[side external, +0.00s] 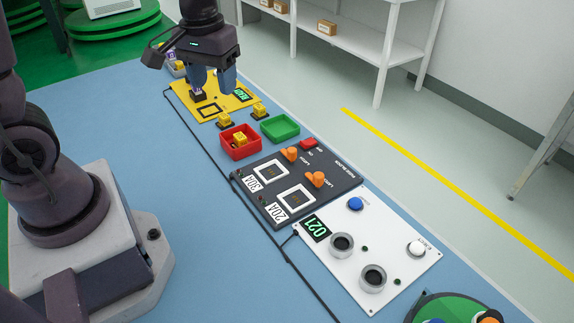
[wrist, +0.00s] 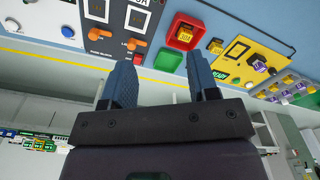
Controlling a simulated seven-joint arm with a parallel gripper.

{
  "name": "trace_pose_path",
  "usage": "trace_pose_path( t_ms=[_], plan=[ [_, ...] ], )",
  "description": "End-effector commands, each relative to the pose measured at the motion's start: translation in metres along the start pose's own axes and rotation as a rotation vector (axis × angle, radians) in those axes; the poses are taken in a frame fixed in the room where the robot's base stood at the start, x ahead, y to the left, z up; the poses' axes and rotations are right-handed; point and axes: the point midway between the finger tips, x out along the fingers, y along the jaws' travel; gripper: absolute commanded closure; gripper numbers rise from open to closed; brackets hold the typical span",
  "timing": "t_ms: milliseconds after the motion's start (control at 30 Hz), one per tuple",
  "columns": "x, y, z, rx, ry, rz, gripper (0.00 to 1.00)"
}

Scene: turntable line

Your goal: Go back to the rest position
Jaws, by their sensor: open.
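My gripper (side external: 213,88) is over the yellow panel (side external: 181,92) at the far end of the blue table (side external: 110,120) in the side external view. Its two blue fingers are apart. In the wrist view my gripper (wrist: 165,76) shows nothing between the fingers. A dark block (side external: 198,96) appears just below the left finger in the side external view; I cannot tell from that view how far apart they are. In the wrist view a purple-topped block (wrist: 260,66) sits on the yellow panel, clear of the fingers.
A red tray (side external: 229,153) holds a yellow block (side external: 240,139). A green tray (side external: 281,134) looks empty. Two more yellow blocks stand nearby. A dark fuse panel (side external: 268,205) and a white panel (side external: 388,233) lie toward the front. A cable runs along the panels.

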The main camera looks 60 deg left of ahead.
Motion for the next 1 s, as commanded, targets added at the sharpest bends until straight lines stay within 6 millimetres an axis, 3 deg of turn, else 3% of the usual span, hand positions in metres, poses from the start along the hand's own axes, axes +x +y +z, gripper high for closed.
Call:
trace_pose_path(
  t_ms=[33,200,400,633,1000],
  plan=[
    [-0.017,0.004,0.014,0.081,0.034,0.021,0.46],
    [-0.056,0.01,0.059,0.334,0.145,0.063,0.46],
    [-0.086,0.011,0.099,0.483,0.298,0.099,0.46],
    [-0.108,0.013,0.113,0.517,0.422,0.133,0.46],
    [-0.11,0.015,0.113,0.52,0.431,0.138,0.46]
  ],
)
